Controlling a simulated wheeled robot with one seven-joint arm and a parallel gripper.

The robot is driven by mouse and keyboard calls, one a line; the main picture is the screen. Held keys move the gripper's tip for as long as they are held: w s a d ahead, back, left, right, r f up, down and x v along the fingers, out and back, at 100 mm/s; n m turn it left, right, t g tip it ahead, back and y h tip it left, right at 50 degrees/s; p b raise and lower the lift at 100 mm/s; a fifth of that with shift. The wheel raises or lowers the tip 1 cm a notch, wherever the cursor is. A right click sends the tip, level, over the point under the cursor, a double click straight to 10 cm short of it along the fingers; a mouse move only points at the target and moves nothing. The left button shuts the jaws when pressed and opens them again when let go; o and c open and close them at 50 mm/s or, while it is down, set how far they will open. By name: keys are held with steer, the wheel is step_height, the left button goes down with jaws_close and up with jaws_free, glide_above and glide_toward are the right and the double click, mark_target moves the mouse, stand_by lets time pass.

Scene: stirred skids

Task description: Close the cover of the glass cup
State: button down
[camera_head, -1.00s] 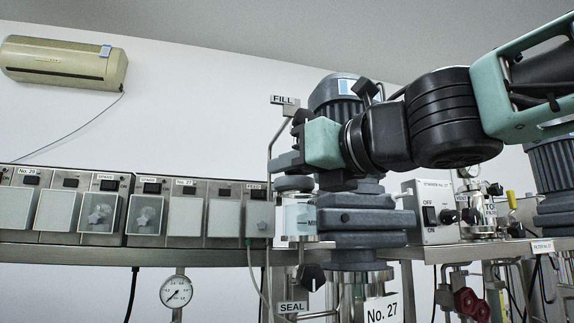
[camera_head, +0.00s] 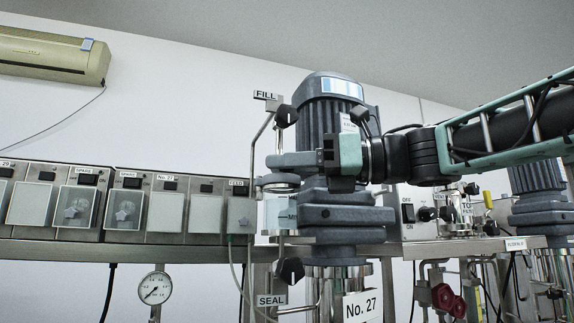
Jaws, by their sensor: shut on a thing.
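The glass cup (camera_head: 279,215) is a clear cylinder with level markings, standing upright on the metal frame left of the grey motor-driven unit. Its cover (camera_head: 278,180) is a grey disc at the cup's top; whether it lies fully flat on the rim I cannot tell. My gripper (camera_head: 280,160) reaches in from the right, in front of the motor. Its fingers are just above the cover and shut on it; the exact contact is hard to see. The wrist hides part of the motor's lower body.
A black knob (camera_head: 286,116) on the fill pipe is close above my gripper. The motor (camera_head: 330,110) stands right behind it. A row of switch boxes (camera_head: 120,205) lines the left, with a pressure gauge (camera_head: 154,288) below. Open air lies to the upper left.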

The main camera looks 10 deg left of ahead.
steer(key=shift+r, duration=0.1)
steer(key=c, duration=1.3)
jaws_free()
steer(key=shift+s+a, duration=0.1)
